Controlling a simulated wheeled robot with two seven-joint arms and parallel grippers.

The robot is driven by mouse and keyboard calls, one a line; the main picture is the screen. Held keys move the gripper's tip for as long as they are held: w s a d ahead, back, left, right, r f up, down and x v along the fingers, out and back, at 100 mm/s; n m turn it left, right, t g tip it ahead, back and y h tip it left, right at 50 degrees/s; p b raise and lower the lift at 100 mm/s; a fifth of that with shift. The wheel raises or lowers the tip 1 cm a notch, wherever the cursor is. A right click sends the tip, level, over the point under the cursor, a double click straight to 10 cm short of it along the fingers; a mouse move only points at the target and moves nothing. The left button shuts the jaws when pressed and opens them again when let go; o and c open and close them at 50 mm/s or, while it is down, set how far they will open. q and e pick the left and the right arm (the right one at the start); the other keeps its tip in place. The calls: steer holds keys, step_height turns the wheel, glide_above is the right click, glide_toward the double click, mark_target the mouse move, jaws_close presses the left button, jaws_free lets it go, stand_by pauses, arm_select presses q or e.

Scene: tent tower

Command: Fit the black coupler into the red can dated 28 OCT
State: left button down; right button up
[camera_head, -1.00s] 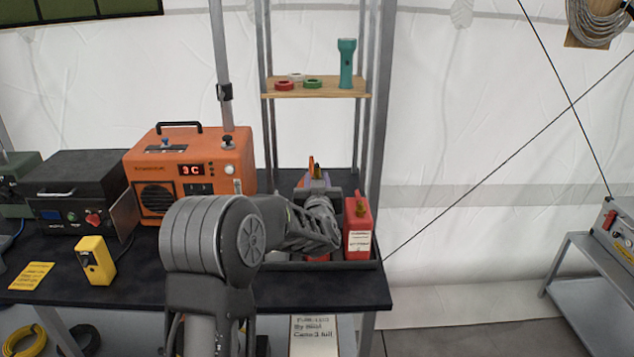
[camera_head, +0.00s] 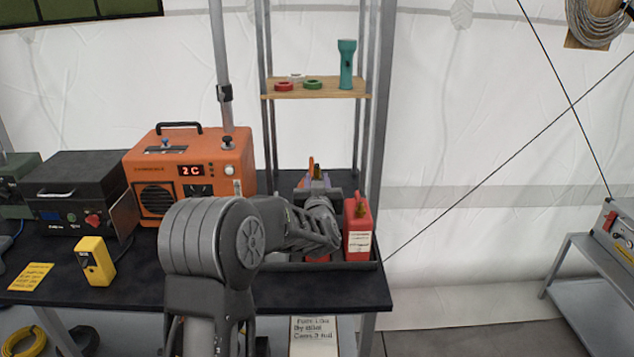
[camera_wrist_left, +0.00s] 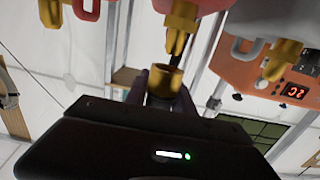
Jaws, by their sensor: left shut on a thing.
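My left gripper (camera_wrist_left: 166,98) is shut on a small coupler with a brass-coloured collar (camera_wrist_left: 164,82); its black part is mostly hidden between the dark fingers. In the left wrist view, the collar is close to the brass fitting (camera_wrist_left: 181,22) of a red can (camera_wrist_left: 205,4), with a thin dark stem between them. I cannot tell whether they touch. In the head view, my left arm hides the gripper and most of a red can (camera_head: 319,258). Another red can (camera_head: 359,243) with a pale label stands to its right. The date is too small to read. My right gripper is out of view.
The cans stand in a dark tray (camera_head: 345,266) at the right end of the black table (camera_head: 130,284). Rack posts and a wooden shelf (camera_head: 330,94) rise behind. A yellow device (camera_head: 96,262) stands at left.

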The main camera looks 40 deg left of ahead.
arm_select(q)
steer(key=shift+f, duration=0.2)
steer(key=shift+f+b, duration=0.35)
steer(key=shift+b, duration=0.15)
steer(key=shift+f+b, duration=1.15)
steer(key=shift+f, duration=0.1)
steer(key=c, duration=1)
jaws_free()
steer(key=shift+s+d, duration=0.1)
steer(key=b+v, duration=0.1)
steer(key=v, duration=0.6)
steer(key=shift+s, duration=0.2)
